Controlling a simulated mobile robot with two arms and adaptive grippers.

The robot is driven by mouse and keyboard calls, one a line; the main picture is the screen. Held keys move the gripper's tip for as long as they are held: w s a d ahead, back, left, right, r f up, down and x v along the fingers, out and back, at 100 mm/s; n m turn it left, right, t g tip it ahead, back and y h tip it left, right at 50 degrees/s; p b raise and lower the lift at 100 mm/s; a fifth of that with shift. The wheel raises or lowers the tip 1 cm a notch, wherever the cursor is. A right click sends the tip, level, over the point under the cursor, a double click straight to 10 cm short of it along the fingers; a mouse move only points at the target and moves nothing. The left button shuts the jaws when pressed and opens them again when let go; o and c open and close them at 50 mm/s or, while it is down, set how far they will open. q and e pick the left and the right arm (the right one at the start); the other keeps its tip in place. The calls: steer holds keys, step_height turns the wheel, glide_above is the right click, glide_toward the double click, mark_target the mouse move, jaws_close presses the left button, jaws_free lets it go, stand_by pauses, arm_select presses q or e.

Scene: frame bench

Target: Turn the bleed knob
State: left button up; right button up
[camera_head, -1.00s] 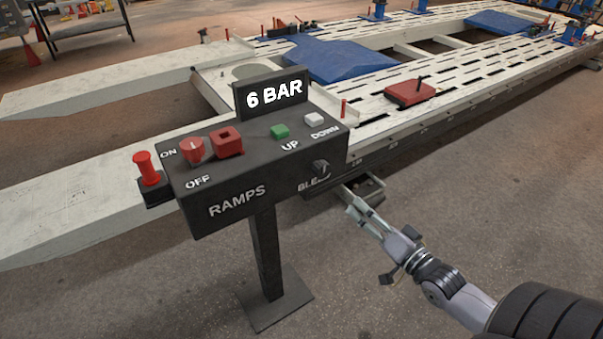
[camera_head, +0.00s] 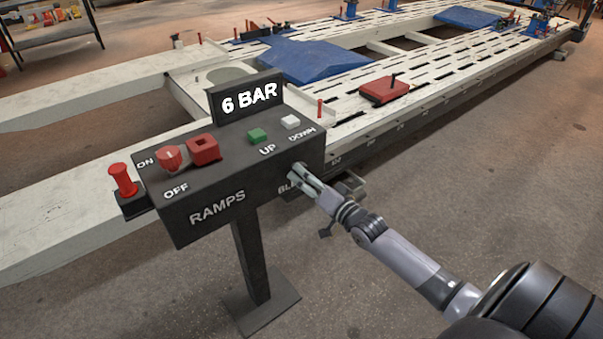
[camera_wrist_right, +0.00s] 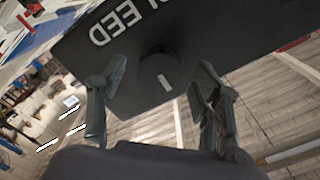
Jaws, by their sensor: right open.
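The dark bleed knob (camera_wrist_right: 158,68) shows in the right wrist view, a round dark knob with a short white mark, on the panel face beside the "BLEED" lettering. My right gripper (camera_head: 297,175) is open at the right end of the control box's front face (camera_head: 240,200). In the wrist view its two fingers stand apart, one on each side of the knob; I cannot tell whether either touches it. In the head view the gripper hides the knob and part of the lettering. The display (camera_head: 248,97) reads "6 BAR". My left gripper is not in view.
The frame bench (camera_head: 340,125) lies behind. The floor at right is open.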

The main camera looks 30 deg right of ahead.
steer(key=shift+w+a, duration=0.1)
steer(key=shift+w, duration=1.15)
steer(key=c, duration=1.2)
